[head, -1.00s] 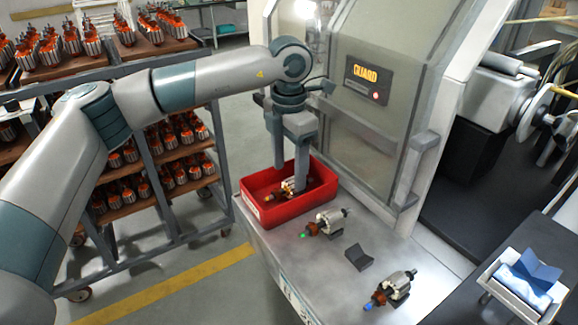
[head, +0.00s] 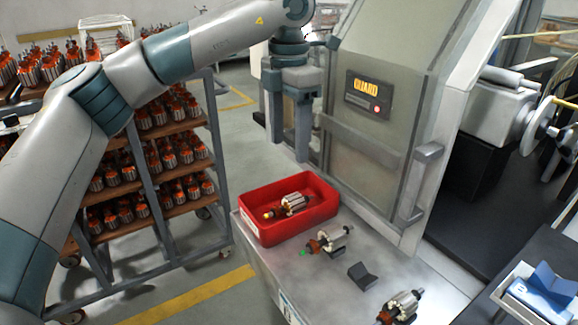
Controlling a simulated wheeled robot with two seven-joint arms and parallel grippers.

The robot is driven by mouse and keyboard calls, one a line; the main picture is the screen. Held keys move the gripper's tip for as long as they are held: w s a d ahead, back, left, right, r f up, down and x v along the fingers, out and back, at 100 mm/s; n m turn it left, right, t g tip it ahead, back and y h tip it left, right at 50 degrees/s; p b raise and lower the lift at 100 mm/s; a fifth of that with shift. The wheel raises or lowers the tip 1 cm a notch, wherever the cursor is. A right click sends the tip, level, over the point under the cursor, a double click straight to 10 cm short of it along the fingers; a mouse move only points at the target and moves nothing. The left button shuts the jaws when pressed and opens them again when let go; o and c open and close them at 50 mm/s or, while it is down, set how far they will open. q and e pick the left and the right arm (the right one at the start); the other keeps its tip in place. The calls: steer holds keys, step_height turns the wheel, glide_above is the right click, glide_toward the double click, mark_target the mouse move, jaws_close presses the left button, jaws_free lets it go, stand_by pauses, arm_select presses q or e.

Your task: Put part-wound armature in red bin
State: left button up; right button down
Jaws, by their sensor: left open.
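The red bin (head: 258,236) sits on the far end of the grey machine ledge. An armature (head: 292,204) with a yellow-tipped end lies inside it. My left gripper (head: 290,150) is open and empty above the far side of the bin, fingers pointing down, clear of the armature. A second armature (head: 331,240) with a green tip rests on the ledge just in front of the bin. A third armature (head: 402,305) sits near the bottom edge of the view, partly cut off. My right gripper is out of view.
An empty dark V-shaped cradle (head: 361,275) stands between the two armatures on the ledge. The guarded machine (head: 385,120) rises right behind the bin. A rack (head: 150,170) full of armatures stands at the left. A white tray with a blue piece (head: 541,292) is at the lower right.

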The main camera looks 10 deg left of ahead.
arm_select(q)
step_height(320, 180, up, 6)
steer(key=shift+r+b, duration=0.25)
steer(key=shift+b, duration=0.15)
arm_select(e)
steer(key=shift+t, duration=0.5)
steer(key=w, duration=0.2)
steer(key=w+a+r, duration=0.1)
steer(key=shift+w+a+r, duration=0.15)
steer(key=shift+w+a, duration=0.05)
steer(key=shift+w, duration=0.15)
